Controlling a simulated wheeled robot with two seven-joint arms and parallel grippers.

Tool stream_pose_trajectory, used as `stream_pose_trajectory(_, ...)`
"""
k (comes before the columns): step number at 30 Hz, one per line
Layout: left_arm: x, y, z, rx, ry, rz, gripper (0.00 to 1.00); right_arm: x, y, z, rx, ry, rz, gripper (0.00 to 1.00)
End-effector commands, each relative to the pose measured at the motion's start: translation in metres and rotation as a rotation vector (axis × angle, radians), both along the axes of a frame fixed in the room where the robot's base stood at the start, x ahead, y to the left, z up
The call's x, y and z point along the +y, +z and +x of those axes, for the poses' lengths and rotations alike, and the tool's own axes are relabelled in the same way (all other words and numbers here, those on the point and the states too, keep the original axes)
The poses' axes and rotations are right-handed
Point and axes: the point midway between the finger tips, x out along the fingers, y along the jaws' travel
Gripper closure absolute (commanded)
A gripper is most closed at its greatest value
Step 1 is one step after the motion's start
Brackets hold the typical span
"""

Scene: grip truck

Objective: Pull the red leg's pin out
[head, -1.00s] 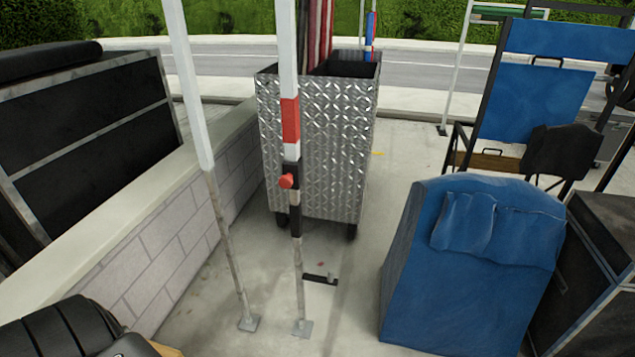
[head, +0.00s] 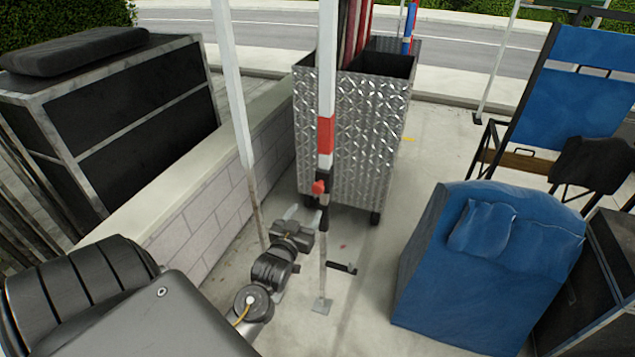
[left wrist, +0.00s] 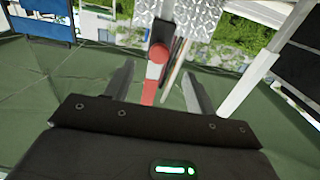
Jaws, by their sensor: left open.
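The red leg (head: 326,135) is a slim white upright post with a red band and a dark collar below it. Its red pin (head: 318,187) is a small knob sticking out of the collar. My left gripper (head: 303,214) is open and empty, just below and to the left of the pin. In the left wrist view the pin (left wrist: 160,53) lies ahead of the open left gripper (left wrist: 157,86), and the red band shows between its fingers. I cannot tell the exact gap, but nothing is gripped. My right gripper is out of view.
A second white leg (head: 229,80) stands close to the left, beside a low block wall (head: 200,215). A diamond-plate metal cart (head: 365,135) stands behind the red leg. A blue-covered box (head: 430,265) is to the right. Paving between is mostly clear.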

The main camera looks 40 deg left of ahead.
Motion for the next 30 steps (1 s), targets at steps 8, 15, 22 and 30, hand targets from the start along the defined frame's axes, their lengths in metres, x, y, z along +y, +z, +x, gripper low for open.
stream_pose_trajectory(8,0.004,0.01,0.006,-0.017,0.004,0.003,0.44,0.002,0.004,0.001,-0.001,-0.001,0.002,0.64)
stream_pose_trajectory(15,0.017,0.012,0.045,-0.016,0.003,0.002,0.44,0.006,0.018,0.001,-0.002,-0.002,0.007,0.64)
stream_pose_trajectory(22,0.03,0.011,0.082,-0.015,0.003,0.002,0.44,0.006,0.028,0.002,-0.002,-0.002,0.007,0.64)
stream_pose_trajectory(30,0.036,0.009,0.101,-0.015,0.002,0.002,0.44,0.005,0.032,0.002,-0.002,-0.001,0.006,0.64)
